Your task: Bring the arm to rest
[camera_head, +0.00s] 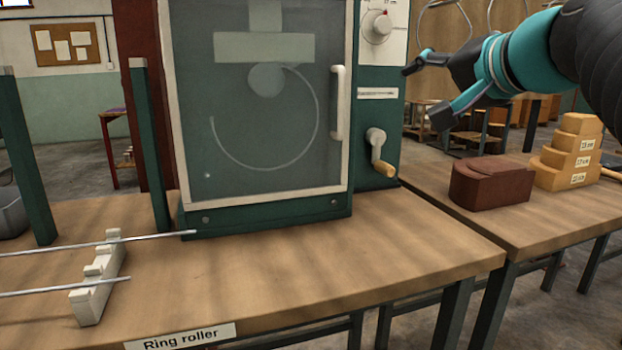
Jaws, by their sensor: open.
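My gripper (424,92) is at the upper right, teal and black, on the end of my dark arm. Its two fingers are spread wide with nothing between them. It hangs in the air to the right of the green ring roller machine (374,98), pointing left toward the machine's side panel. The gripper appears apart from the machine, above the gap between the two tables. My arm comes in from the right edge of the picture.
The machine has a glazed door (265,150) and a crank (380,152). Metal rods lie on a notched white rest (98,278). A brown block (490,183) and stacked yellow forms (570,152) stand on the right table.

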